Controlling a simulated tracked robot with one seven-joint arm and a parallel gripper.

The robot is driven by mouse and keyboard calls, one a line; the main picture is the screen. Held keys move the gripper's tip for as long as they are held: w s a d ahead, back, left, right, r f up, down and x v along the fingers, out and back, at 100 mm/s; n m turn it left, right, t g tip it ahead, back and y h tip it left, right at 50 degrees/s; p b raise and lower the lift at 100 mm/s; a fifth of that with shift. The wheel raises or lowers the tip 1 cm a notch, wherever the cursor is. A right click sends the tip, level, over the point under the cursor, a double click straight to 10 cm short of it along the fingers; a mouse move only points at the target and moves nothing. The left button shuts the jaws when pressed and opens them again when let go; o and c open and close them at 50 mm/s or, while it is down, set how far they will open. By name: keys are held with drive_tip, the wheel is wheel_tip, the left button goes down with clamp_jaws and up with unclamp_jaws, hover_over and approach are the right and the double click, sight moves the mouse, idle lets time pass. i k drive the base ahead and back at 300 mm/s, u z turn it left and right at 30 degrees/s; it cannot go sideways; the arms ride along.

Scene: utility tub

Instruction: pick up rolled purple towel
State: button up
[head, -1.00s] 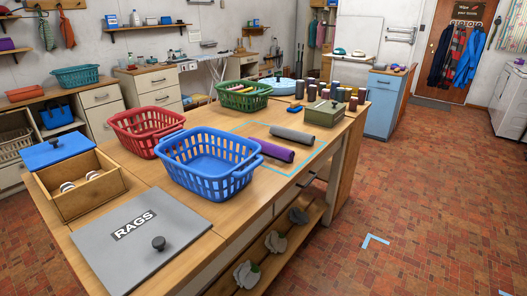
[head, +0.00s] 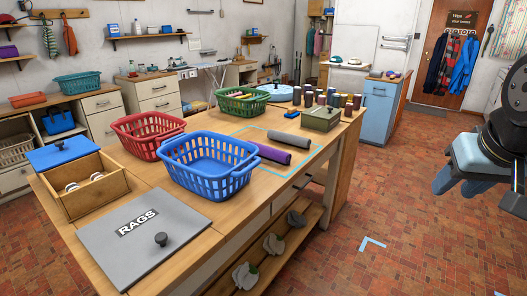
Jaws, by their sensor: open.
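The rolled purple towel (head: 274,155) lies on the wooden worktop inside a light-blue taped outline. It is to the right of the blue basket (head: 210,165), whose rim hides its left end. A rolled grey towel (head: 292,142) lies just behind it. My gripper (head: 476,190) is at the right edge of the head view, over the floor and well apart from the towel. Its jaws are open, and nothing shows between them. Part of my arm is cut off by the frame edge.
A red basket (head: 150,136) and a green basket (head: 243,102) stand behind the blue one. A green box (head: 321,119) and several thread spools stand at the worktop's back right. A grey RAGS lid (head: 145,225) lies in front.

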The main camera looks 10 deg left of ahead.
sight(281, 156)
drive_tip(key=i, duration=0.85)
drive_tip(key=z, duration=0.05)
